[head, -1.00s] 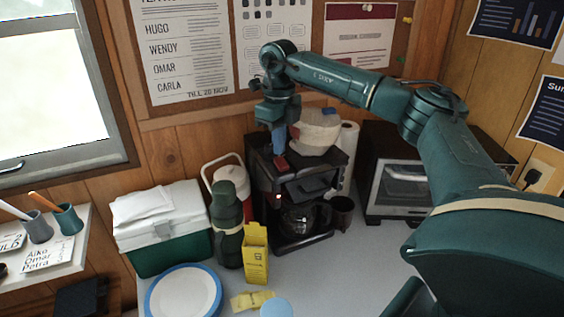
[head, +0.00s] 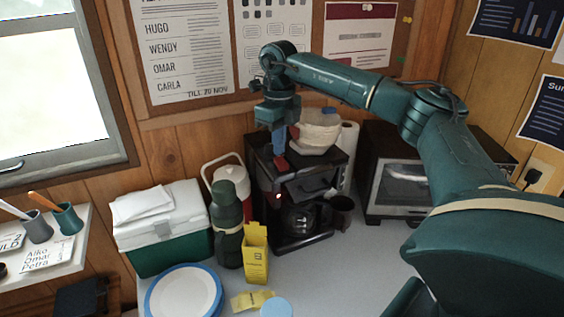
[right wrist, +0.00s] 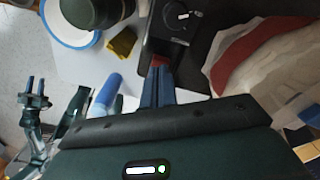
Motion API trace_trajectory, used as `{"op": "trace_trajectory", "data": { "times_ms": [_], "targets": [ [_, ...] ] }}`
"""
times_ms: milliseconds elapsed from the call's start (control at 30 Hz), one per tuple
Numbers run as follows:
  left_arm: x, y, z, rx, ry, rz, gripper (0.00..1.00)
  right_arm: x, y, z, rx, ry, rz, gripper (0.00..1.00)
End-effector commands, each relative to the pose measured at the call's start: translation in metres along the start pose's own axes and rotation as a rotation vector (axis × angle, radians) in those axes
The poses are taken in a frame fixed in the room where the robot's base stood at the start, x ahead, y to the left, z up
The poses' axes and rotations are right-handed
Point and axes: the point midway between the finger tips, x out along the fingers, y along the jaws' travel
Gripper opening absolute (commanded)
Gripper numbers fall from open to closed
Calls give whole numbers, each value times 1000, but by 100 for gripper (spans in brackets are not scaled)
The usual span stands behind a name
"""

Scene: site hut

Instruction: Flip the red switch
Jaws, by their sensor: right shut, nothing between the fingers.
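The red switch (head: 281,162) is on the top front of the black coffee maker (head: 303,238). In the right wrist view the red switch (right wrist: 159,61) shows just beyond my fingertips. My right gripper (head: 279,152) is shut and empty, pointing down with its blue fingertips at the switch; they appear to touch it and partly hide it.
A dark green flask (head: 227,225), yellow carton (head: 255,255) and cooler (head: 165,245) stand left. A toaster oven (head: 400,190) is at right.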

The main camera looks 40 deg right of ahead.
Motion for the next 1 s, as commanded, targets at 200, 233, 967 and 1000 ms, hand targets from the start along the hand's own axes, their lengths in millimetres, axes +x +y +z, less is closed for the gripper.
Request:
{"op": "trace_trajectory", "data": {
  "times_ms": [200, 233, 967, 1000],
  "targets": [
    [1, 0, 2, 0, 0, 0, 36, 4, 0, 0, 0, 0, 0, 0],
    [1, 0, 2, 0, 0, 0, 36, 4, 0, 0, 0, 0, 0, 0],
    [4, 0, 7, -1, -2, 1, 36, 16, 0, 0, 0, 0, 0, 0],
    [4, 0, 7, -1, -2, 1, 36, 16, 0, 0, 0, 1, 0, 0]
  ]
}}
